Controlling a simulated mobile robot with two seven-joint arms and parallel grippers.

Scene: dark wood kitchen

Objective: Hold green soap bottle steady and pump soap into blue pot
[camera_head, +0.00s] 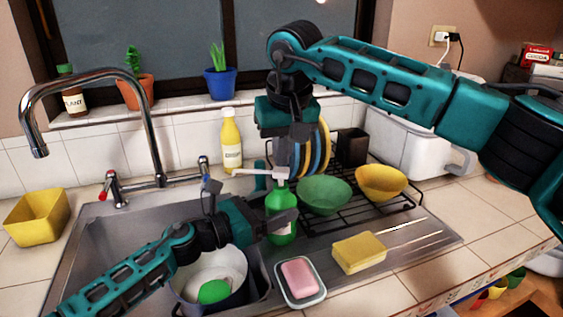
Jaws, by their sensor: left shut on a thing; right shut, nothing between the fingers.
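The green soap bottle (282,200) stands upright beside the sink, with a white pump head (262,173) whose spout points left. My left gripper (280,223) is shut around the bottle's lower body from the left. My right gripper (284,166) is shut and empty, pointing down right at the pump head; whether it touches the pump cannot be told. The blue pot (238,298), white inside, sits in the sink at lower left of the bottle, partly hidden by my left arm. A green object (214,291) lies in it. No soap stream shows.
A dish rack (405,205) holds a green bowl (324,194), a yellow bowl (381,182) and plates (318,150). A pink soap dish (299,280) and yellow sponge (359,252) lie in front. The faucet (152,130) stands left; a yellow bottle (231,142) stands behind.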

